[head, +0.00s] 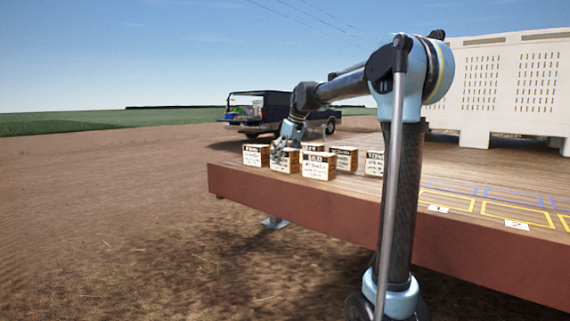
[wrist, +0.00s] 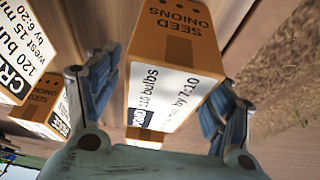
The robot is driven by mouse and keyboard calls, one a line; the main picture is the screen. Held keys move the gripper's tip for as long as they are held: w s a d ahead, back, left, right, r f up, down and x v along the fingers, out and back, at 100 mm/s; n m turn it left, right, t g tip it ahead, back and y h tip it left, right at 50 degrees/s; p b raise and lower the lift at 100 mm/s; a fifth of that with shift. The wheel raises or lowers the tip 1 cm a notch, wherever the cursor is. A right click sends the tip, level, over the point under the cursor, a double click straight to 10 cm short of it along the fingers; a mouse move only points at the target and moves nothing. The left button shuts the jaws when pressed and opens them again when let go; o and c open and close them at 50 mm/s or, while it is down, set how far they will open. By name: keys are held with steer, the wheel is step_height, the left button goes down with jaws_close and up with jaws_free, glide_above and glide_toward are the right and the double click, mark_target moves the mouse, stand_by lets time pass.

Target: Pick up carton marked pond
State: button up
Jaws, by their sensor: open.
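Several small cartons with brown tops and white printed labels stand on the flatbed deck. In the head view my gripper (head: 289,138) is pointed down at one carton (head: 285,161) in the group. In the wrist view my gripper (wrist: 170,72) is open, with a finger on each side of a carton (wrist: 172,80). Its top reads "SEED ONIONS" and its label shows "110 bulbs" and "by 7:10".
Neighbouring cartons are close: one marked "CR..." (wrist: 22,50) on the left, another (wrist: 42,105) below it. The front carton (head: 319,167) stands beside my gripper. A large pale bin (head: 500,90) is behind. Numbered painted outlines (head: 515,212) mark the right of the deck (head: 340,195).

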steer(key=shift+f, duration=0.1)
steer(key=shift+c, duration=0.5)
steer(key=c, duration=1.4)
step_height(320, 180, up, 11)
steer(key=shift+f, duration=0.2)
